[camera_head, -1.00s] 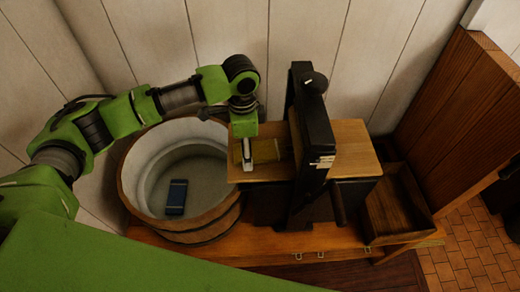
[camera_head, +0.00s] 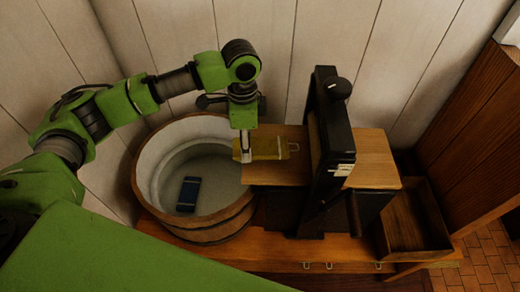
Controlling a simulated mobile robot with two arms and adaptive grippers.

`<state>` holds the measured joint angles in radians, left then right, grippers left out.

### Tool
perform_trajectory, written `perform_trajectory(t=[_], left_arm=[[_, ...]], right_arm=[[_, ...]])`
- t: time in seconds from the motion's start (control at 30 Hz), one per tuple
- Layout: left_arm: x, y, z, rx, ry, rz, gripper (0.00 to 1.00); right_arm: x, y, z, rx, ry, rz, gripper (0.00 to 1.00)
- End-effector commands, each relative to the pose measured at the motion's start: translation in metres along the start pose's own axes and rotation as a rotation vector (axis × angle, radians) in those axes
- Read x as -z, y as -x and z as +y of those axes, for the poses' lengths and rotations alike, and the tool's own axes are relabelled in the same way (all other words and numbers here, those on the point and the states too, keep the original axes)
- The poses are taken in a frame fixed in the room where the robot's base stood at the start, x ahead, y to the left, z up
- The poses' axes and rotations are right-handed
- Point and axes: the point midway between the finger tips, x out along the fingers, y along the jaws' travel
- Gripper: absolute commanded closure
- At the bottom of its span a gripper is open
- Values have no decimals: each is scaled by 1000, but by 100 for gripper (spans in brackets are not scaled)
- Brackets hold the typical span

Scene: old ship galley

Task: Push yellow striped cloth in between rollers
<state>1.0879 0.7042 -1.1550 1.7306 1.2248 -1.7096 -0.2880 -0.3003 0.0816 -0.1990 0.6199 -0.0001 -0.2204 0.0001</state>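The yellow striped cloth (camera_head: 268,148) is at the left part of the wooden feed board, in front of the black wringer. My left gripper (camera_head: 245,154) points down at the cloth's left end. Its fingers look closed on the cloth, though the contact is small and dark. The cloth's left end reaches to the board's left edge. The black wringer (camera_head: 330,125) stands upright to the right of the cloth, with a gap of bare board between them. The rollers are hidden inside its frame. My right gripper is out of view.
A wooden tub (camera_head: 190,230) stands left of the wringer, with a folded blue cloth (camera_head: 188,194) inside. Another board (camera_head: 362,160) extends right of the wringer, above an open wooden box (camera_head: 415,225). A white plank wall is close behind.

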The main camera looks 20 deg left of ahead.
Motion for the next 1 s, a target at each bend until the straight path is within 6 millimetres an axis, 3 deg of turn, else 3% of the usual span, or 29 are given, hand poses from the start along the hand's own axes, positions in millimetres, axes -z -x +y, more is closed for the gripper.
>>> perform_trajectory(t=[0.3, 0.5, 0.6, 0.9, 1.0], left_arm=[[-70, 34, -7, 4, 5, 0, 80], [-86, 46, -8, 0, -3, 2, 80], [-71, 42, -9, -7, -25, 6, 80], [13, 10, -6, -7, -122, 5, 80], [27, 3, -5, -1, -140, 1, 80]], right_arm=[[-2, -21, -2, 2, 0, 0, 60], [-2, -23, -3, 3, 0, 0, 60], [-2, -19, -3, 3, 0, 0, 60], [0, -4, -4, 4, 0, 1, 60], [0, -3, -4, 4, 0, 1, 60]])
